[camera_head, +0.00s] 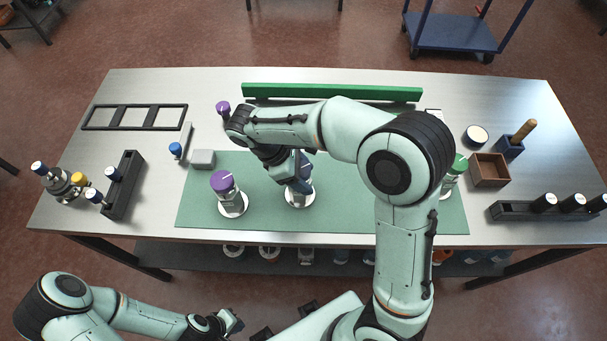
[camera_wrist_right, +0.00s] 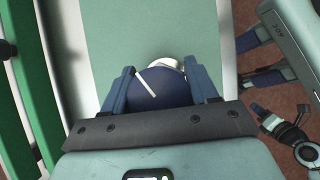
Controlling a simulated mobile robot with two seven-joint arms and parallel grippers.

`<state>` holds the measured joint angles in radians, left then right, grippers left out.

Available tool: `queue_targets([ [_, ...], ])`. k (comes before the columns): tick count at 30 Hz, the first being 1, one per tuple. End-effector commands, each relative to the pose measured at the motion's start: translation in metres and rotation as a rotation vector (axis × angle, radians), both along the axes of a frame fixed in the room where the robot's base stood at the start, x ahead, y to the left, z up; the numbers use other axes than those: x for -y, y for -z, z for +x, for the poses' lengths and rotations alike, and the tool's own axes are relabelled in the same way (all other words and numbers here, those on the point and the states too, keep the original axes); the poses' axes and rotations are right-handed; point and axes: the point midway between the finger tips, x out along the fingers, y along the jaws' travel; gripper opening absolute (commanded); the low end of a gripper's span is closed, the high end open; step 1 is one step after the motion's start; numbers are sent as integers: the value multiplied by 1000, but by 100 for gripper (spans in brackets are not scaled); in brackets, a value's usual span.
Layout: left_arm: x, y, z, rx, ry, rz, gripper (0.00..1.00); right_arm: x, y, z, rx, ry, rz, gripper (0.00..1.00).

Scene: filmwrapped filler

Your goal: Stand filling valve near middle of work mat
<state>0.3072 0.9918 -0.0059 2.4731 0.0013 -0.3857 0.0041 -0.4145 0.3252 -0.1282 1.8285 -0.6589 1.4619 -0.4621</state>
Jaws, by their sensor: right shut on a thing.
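The green work mat (camera_head: 345,205) lies along the front middle of the table. My right gripper (camera_head: 292,178) points down over the mat, left of its middle. It is shut on the dark blue knob (camera_wrist_right: 160,88) of a valve; the knob has a white line. The valve's round pale base (camera_head: 299,199) shows below the fingers, upright, at the mat; whether it touches is unclear. The gripper hides most of the valve's body. A purple-knobbed valve (camera_head: 229,193) stands upright on the mat to the left. My left gripper (camera_head: 231,321) is low in front of the table, its fingers unclear.
A green-topped valve (camera_head: 457,166) stands at the mat's right end, partly behind my arm. A wooden box (camera_head: 489,170) and black racks (camera_head: 124,186) stand to the sides. A green bar (camera_head: 335,90) runs behind.

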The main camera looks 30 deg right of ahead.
Motion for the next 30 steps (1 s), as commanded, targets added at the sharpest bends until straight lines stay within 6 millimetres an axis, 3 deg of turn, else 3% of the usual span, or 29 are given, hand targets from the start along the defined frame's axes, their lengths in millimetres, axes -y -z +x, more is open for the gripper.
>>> queue_targets([
  [12, 0, 1, -1, -1, 0, 0, 0, 0, 3, 0, 1, 0, -1, 0],
  [13, 0, 1, -1, -1, 0, 0, 0, 0, 4, 0, 0, 0, 0, 62],
  [15, 0, 1, -1, 0, 0, 0, 0, 0, 4, 0, 0, 0, 0, 84],
  [25, 0, 0, 0, 0, 0, 0, 0, 0, 2, 0, 1, 1, 1, 84],
  [30, 0, -6, 5, 6, 0, 0, 0, -8, -16, 6, 4, -1, 1, 84],
])
